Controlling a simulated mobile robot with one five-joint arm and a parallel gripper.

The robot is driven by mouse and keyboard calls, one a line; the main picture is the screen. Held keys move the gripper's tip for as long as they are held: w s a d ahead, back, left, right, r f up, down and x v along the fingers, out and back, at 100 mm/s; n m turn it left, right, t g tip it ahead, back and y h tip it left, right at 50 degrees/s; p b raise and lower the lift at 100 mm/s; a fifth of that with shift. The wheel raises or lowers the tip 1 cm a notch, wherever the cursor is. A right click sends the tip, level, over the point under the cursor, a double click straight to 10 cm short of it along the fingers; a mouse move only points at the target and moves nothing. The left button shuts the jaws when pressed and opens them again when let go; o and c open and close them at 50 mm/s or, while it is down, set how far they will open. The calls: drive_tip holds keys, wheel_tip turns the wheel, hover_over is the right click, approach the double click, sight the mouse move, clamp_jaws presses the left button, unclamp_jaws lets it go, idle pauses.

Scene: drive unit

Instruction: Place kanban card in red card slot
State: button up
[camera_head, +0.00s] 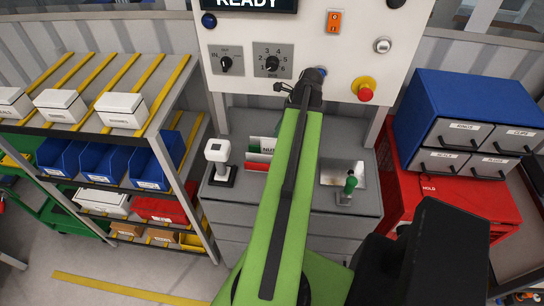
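A small card holder stands on the grey desk left of my arm. I cannot tell for certain whether this is the kanban card. My green arm reaches up the middle of the picture. My gripper (290,88) is dark and small at its far end, in front of the white panel's lower part. Its opening and any held thing cannot be made out.
The white panel has dials (272,63), a red button (366,92) and an orange switch (334,21). A white-headed lever (217,153) and a green-handled lever (350,186) stand on the desk (325,228). Shelves with bins are left; blue drawers (468,105) are right.

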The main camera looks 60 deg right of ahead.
sight(268, 144)
drive_tip(key=b+x, duration=0.2)
drive_tip(key=x, duration=0.2)
drive_tip(key=shift+f+b, duration=0.25)
drive_tip(key=shift+b, duration=0.05)
drive_tip(key=b+x, duration=0.4)
drive_tip(key=x, duration=0.1)
drive_tip(key=shift+w+a+f+b, duration=0.1)
drive_tip(key=shift+w+a+b, duration=0.15)
drive_tip(key=shift+a+b, duration=0.15)
drive_tip(key=shift+d+r, duration=0.1)
drive_tip(key=shift+r, duration=0.1)
drive_tip(key=shift+c, duration=0.5)
clamp_jaws()
